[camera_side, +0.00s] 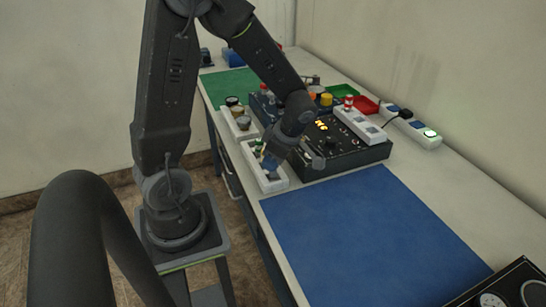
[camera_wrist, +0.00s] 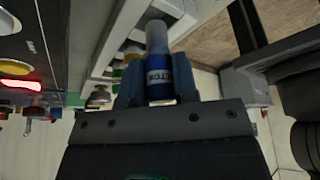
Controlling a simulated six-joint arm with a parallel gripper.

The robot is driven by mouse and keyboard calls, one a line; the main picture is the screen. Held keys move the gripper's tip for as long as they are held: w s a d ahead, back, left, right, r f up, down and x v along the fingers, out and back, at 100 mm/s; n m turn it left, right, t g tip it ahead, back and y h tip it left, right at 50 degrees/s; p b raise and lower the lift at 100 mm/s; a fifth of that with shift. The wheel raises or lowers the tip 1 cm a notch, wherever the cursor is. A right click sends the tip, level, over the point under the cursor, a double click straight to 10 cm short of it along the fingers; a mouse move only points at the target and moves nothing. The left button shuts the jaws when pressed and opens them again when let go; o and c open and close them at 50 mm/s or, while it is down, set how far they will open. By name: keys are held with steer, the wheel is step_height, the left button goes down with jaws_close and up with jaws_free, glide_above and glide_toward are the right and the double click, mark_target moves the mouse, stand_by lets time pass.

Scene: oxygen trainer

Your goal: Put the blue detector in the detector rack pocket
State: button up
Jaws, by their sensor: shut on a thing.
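The blue detector (camera_wrist: 158,78) is a small cylinder with a pale clear top and a white label with partly readable lettering. My gripper (camera_wrist: 158,88) is shut on it, with one blue finger on each side. In the side view my gripper (camera_side: 270,160) is low over a white block with pockets (camera_side: 272,183) at the table's left edge, which looks like the detector rack. The detector is too small to make out clearly there. Whether its lower end is inside a pocket or above it cannot be told. Part of the block is hidden by my gripper.
A black control panel (camera_side: 345,150) with lit displays stands right of my gripper. Another white pocketed block (camera_side: 360,126) lies on it. A white holder with jars (camera_side: 238,121) stands behind. A red tray (camera_side: 366,105) is farther back. The blue mat (camera_side: 365,235) is clear.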

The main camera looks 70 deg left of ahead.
steer(key=shift+f, duration=1)
steer(key=shift+f, duration=0.35)
steer(key=o, duration=1.1)
steer(key=shift+c, duration=0.2)
steer(key=v, duration=1.3)
steer(key=s+d+r+m+t+h, duration=0.1)
steer(key=s+d+r+m+t, duration=0.3)
steer(key=m, duration=0.9)
steer(key=s+d+r+m+t+h, duration=0.2)
steer(key=s+d+r+m+t, duration=0.1)
steer(key=m, duration=1.1)
steer(key=s+d+t, duration=0.1)
steer(key=s+d, duration=0.1)
steer(key=d, duration=0.1)
steer(key=shift+d+r+t, duration=0.25)
steer(key=shift+r+t, duration=0.15)
